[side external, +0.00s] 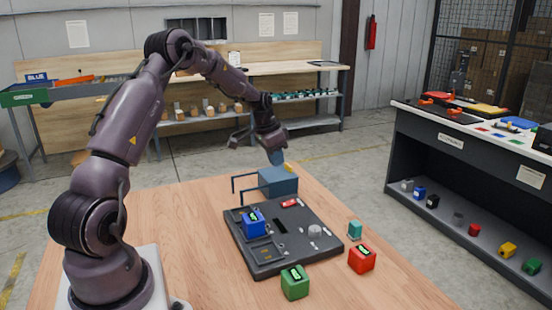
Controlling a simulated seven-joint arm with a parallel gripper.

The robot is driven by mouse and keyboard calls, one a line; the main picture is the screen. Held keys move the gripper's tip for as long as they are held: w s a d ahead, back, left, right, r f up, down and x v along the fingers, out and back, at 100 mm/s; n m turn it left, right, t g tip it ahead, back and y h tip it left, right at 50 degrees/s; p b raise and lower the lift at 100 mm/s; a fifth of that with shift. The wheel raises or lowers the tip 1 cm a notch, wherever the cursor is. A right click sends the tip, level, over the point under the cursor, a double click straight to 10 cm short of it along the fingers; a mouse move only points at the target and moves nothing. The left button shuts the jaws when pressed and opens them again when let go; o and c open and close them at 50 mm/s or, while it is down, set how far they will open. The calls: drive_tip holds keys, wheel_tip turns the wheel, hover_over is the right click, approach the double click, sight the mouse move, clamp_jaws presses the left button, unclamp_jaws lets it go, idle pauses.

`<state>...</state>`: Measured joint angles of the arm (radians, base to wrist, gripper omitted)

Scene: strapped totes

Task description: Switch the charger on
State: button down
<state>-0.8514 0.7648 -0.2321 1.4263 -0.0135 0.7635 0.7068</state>
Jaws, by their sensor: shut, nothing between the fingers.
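The charger appears to be the dark grey flat unit (270,262) on the wooden table. A blue block (254,222) with a lit green mark sits on its left part. A red piece, perhaps a switch (290,203), lies near its back edge; its position is too small to read. A round grey knob (315,231) and small light marks are on its right part. My gripper (277,160) is shut and empty, pointing down above the blue-grey box behind the charger, apart from the red piece.
The blue-grey box (283,184) with dark wire frames stands behind the charger. A green block (295,282), a red block (362,259) and a teal piece (355,230) stand in front and right. The table (190,262) is clear at left.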

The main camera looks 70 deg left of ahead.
sight(294, 201)
drive_tip(key=shift+w+r+t, duration=0.25)
drive_tip(key=shift+w+t, duration=0.25)
drive_tip(key=shift+w, duration=0.15)
drive_tip(key=x, duration=0.9)
drive_tip(key=s+x, duration=0.1)
drive_tip(key=x, duration=0.4)
drive_tip(key=shift+f, duration=0.15)
drive_tip(key=shift+w+f, duration=0.1)
drive_tip(key=shift+f, duration=0.35)
